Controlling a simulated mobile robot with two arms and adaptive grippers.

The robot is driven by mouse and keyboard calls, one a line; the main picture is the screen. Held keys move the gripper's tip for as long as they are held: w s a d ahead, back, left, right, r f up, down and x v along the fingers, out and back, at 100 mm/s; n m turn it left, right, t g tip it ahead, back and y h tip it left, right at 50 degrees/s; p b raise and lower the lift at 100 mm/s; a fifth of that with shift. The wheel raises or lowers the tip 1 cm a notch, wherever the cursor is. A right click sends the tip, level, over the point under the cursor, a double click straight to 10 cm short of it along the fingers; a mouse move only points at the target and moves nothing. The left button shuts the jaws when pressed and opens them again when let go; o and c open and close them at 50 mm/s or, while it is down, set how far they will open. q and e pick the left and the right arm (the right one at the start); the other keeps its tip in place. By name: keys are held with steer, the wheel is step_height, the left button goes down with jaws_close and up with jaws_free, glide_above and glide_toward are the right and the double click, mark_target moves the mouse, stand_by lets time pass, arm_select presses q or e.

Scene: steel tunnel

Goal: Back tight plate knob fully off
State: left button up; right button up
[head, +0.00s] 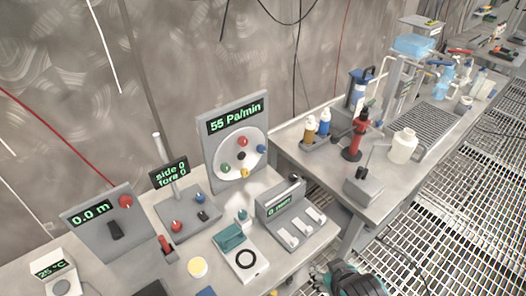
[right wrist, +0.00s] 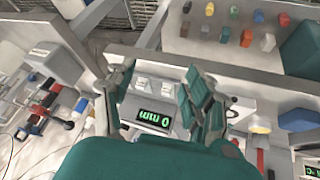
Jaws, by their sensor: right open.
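A grey upright panel (head: 232,112) with a green "55 Pa/min" readout stands on the left bench in the head view. Its round pale plate (head: 256,143) carries several small knobs: a red knob (head: 242,141), a blue knob (head: 261,149), a green knob (head: 225,168), a yellow knob (head: 244,174) and a dark middle one. I cannot tell which one is the tight plate knob. My right gripper (head: 352,280) is at the bottom edge, in front of and well apart from the panel. In the right wrist view its fingers (right wrist: 160,106) are spread and empty. My left gripper is out of view.
A grey box (head: 283,203) with a "0 mm" readout and white levers stands right of the panel; it also shows between the fingers in the wrist view (right wrist: 152,101). A white device with a black ring (head: 243,258) lies nearer. The right bench holds bottles and a red stand (head: 356,135).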

steer(key=w+a+r+n+t+y, duration=0.1)
steer(key=w+a+r+n+t, duration=0.1)
steer(key=w, duration=0.6)
steer(key=w+a+r+n+t+y, duration=0.2)
steer(key=w+a+r+n+t, duration=0.1)
steer(key=w, duration=0.5)
steer(key=w+a+r+n+t+y, duration=0.1)
steer(key=w+a+r+n+t, duration=0.1)
steer(key=w, duration=0.5)
steer(key=shift+w+a+r+n+t, duration=0.2)
steer(key=shift+a+r+n, duration=0.15)
steer(key=shift+a+n, duration=0.4)
steer(key=shift+w+a+r+n+t, duration=0.2)
steer(key=shift+a+r+n, duration=0.2)
steer(key=shift+n, duration=0.65)
steer(key=shift+w+a, duration=0.1)
steer(key=shift+w, duration=0.25)
glide_toward(262, 150)
steer(key=w, duration=0.1)
steer(key=x, duration=0.2)
steer(key=b+x, duration=0.1)
steer(key=x, duration=0.4)
steer(key=shift+s+f, duration=0.1)
steer(key=shift+f, duration=0.25)
steer(key=shift+w+a+b, duration=0.2)
steer(key=shift+w+b, duration=0.25)
steer(key=shift+w, duration=0.2)
